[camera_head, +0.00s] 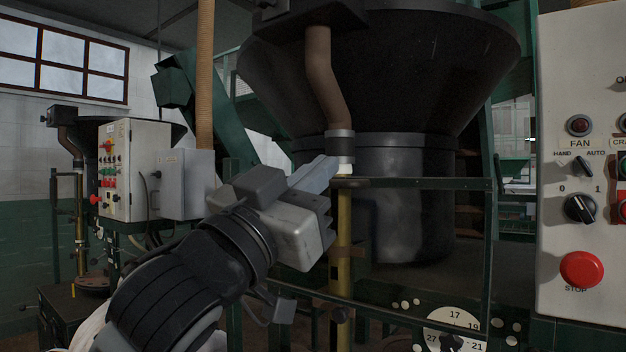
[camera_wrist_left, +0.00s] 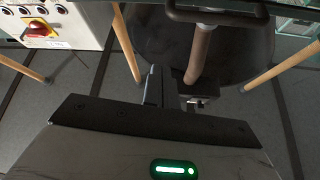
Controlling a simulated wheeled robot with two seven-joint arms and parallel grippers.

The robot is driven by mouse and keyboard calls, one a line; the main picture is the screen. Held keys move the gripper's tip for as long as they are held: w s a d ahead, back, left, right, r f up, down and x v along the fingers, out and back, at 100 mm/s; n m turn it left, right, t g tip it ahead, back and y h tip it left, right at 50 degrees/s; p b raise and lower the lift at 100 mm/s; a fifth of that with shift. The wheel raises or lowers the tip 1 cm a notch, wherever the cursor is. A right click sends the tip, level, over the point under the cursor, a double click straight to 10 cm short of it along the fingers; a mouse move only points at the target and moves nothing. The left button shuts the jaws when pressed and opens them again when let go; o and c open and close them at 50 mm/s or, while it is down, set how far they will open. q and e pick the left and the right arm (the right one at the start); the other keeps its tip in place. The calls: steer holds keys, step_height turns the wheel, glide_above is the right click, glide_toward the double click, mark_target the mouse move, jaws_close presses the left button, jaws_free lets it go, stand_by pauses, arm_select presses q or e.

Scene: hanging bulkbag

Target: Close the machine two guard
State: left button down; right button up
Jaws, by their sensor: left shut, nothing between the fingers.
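A dark green guard frame (camera_head: 415,184) stands in front of the large black hopper (camera_head: 375,70) in the head view. Its top rail runs level from the brass-coloured post to the right upright. I cannot tell for certain which part is the machine two guard or whether it is open or shut. My left gripper (camera_head: 327,166) is shut and empty. Its fingertips are near the left end of the top rail, by the brass post (camera_head: 344,230); contact cannot be told. In the left wrist view the closed fingers (camera_wrist_left: 163,86) are beside a brown pipe (camera_wrist_left: 199,52). My right gripper is not in view.
A control panel (camera_head: 580,160) with a red stop button (camera_head: 582,269) stands close on the right. A round dial (camera_head: 455,328) is below the rail. Another control cabinet (camera_head: 121,170) stands at the back left. A brown pipe (camera_head: 325,75) hangs above my left gripper.

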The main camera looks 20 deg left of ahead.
mark_target(345, 185)
arm_select(q)
steer(key=w, duration=0.2)
steer(key=w+d+p, duration=0.1)
steer(key=w, duration=0.1)
steer(key=w+d, duration=0.1)
steer(key=w, duration=0.1)
steer(key=shift+w+f+p, duration=0.15)
steer(key=shift+f+p, duration=0.1)
steer(key=shift+p, duration=0.15)
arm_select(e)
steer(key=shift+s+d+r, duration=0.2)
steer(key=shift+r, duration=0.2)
arm_select(q)
steer(key=shift+f, duration=0.15)
